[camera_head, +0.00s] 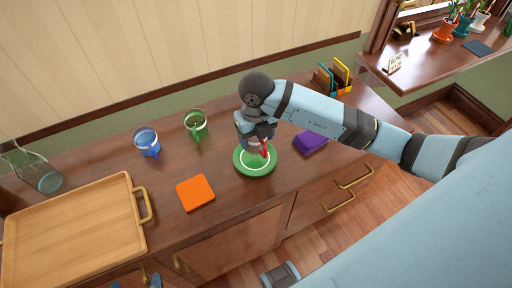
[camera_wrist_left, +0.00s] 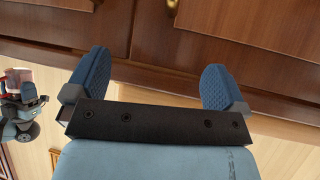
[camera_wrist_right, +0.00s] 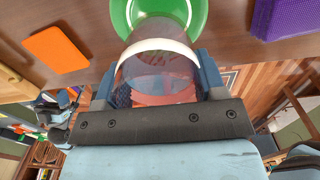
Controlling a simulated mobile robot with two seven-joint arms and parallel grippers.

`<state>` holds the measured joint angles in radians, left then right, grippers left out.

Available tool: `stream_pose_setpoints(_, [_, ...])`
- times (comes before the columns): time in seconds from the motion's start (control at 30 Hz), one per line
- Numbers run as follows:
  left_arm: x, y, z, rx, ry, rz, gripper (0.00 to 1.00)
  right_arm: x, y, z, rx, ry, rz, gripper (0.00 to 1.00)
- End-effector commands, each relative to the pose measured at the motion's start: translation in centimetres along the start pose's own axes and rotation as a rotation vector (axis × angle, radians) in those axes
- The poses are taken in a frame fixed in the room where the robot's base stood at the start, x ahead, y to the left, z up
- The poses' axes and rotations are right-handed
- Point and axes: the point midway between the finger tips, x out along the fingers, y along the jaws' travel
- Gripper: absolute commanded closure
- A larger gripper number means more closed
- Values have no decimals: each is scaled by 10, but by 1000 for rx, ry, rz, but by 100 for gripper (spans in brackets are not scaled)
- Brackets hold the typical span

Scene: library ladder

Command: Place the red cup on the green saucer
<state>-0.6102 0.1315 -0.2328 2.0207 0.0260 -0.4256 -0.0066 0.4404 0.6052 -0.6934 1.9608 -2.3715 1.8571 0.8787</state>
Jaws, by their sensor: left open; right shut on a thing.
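The red cup (camera_head: 264,147) is see-through with a pale band and is held by my right gripper (camera_head: 257,133). In the right wrist view the cup (camera_wrist_right: 158,85) sits between the two fingers. The green saucer (camera_head: 241,168) is on the counter below the cup, which overlaps it in the head view; I cannot tell whether they touch. The saucer also shows beyond the cup in the right wrist view (camera_wrist_right: 198,14). My left gripper (camera_wrist_left: 156,78) is open and empty in front of the cabinet doors, low at the head view's bottom edge.
A blue cup (camera_head: 147,142) and a green cup (camera_head: 196,124) stand left of the saucer. An orange square (camera_head: 195,193) and purple pad (camera_head: 309,142) flank it. A wooden tray (camera_head: 75,235) and glass vessel (camera_head: 45,178) are at left; a book holder (camera_head: 333,78) is behind.

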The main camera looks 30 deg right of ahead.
Motion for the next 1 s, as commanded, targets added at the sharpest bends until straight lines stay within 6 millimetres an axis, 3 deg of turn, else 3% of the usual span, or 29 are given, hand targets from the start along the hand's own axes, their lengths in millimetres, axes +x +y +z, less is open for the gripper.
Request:
stream_pose_setpoints(0.27, [0, 1, 0, -2, 0, 1, 0, 23, 0, 0, 1, 1, 1, 64])
stream_pose_setpoints(0.5, [1, 2, 0, -2, -1, 2, 0, 55, 0, 0, 1, 0, 0, 64])
stream_pose_setpoints(0.87, [2, 1, 3, -4, -2, 2, 0, 59, 0, 0, 0, -2, 0, 64])
stream_pose_setpoints(0.9, [2, 2, 2, -4, -3, 2, 0, 58, 0, 0, -1, -1, 0, 29])
stream_pose_setpoints(1.0, [2, 2, 2, -4, -4, 2, 0, 58, 0, 0, 0, -1, 0, 10])
